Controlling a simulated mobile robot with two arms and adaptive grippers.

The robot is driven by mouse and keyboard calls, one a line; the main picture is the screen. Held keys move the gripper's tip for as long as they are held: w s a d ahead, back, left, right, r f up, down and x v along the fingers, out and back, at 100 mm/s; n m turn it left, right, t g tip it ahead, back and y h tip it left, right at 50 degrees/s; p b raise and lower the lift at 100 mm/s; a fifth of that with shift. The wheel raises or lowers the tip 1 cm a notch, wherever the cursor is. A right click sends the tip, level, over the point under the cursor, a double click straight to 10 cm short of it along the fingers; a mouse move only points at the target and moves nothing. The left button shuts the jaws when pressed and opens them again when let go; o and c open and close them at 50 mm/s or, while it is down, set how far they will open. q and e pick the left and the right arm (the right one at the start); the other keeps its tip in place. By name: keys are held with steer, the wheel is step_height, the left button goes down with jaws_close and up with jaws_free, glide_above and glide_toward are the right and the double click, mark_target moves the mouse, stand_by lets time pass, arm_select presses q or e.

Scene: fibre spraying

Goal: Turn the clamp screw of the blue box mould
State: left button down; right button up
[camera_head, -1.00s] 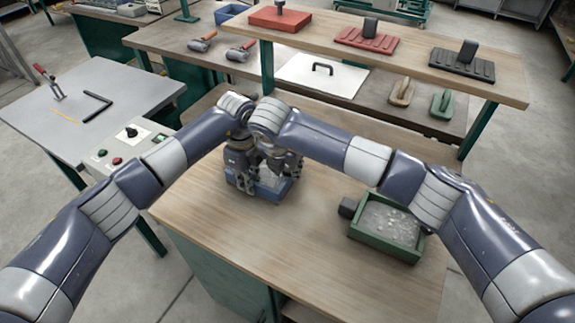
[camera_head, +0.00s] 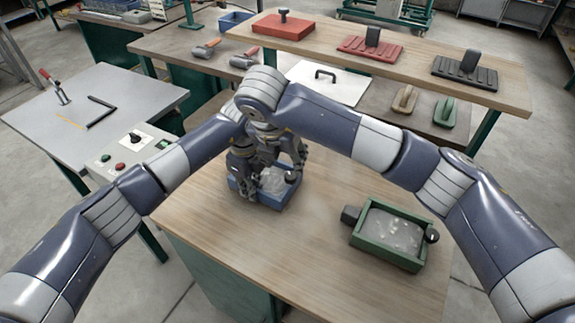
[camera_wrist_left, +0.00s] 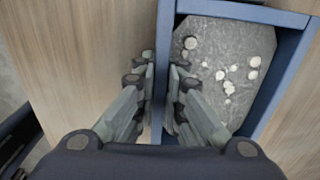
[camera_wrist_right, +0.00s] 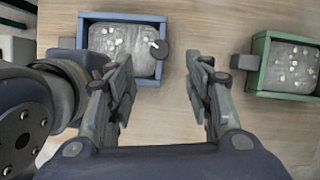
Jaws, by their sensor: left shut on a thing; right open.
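The blue box mould (camera_head: 264,207) stands on the wooden table, filled with grey material with pale lumps. In the right wrist view its rim (camera_wrist_right: 122,17) and its round dark clamp screw (camera_wrist_right: 160,49) show on the mould's right side; the screw carries a white mark. My left gripper (camera_head: 243,183) is shut on the mould's side wall, with a finger on each side of it in the left wrist view (camera_wrist_left: 161,85). My right gripper (camera_wrist_right: 163,80) is open and empty, above the table and apart from the screw.
A green box mould (camera_head: 386,252) with a dark block on its left and a knob on its right stands to the right. Bare table lies between the moulds. A raised shelf (camera_head: 400,68) with red and black tools runs behind.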

steer(key=shift+v, duration=1)
steer(key=n+g+y, duration=0.3)
steer(key=n+y, duration=0.3)
steer(key=n, duration=1.2)
glide_toward(291, 175)
steer(key=x, duration=0.8)
steer(key=shift+a+f, duration=0.1)
steer(key=shift+f, duration=0.15)
steer(key=c, duration=1)
